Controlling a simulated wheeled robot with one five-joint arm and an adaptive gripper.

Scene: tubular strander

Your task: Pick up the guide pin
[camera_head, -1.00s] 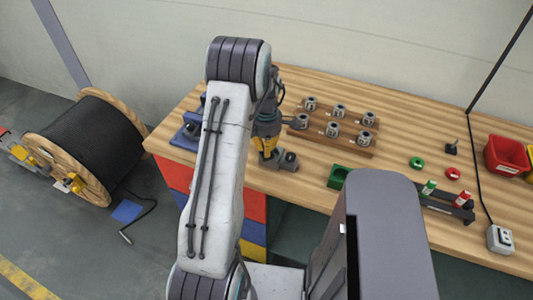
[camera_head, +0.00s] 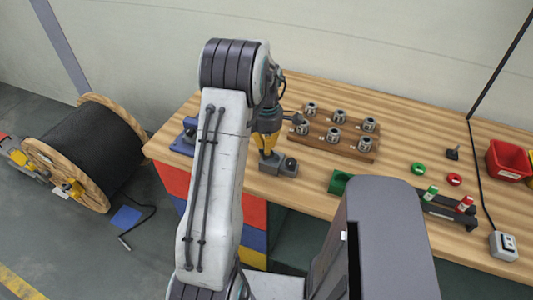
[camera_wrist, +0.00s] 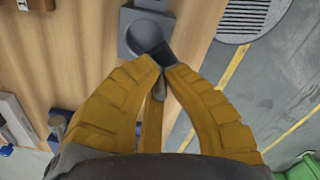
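A grey part, which I take to be the guide pin (camera_wrist: 158,87), shows between my fingers in the wrist view, with a dark piece just beyond the fingertips. My gripper (camera_head: 266,153) has yellow fingers that point down at the left end of a small grey block (camera_head: 284,168). In the wrist view the fingertips of my gripper (camera_wrist: 162,66) come together on the pin. The grey block (camera_wrist: 128,45) with its round recess lies just beyond the tips. The pin's lower end is hidden, so I cannot tell whether it is clear of the block.
A brown rack (camera_head: 350,143) with several metal fittings stands to the right. A green block (camera_head: 339,182), green and red rings, a red bin (camera_head: 508,160) and a dark holder lie further right. A blue fixture (camera_head: 183,144) is left of my gripper. A cable reel stands on the floor.

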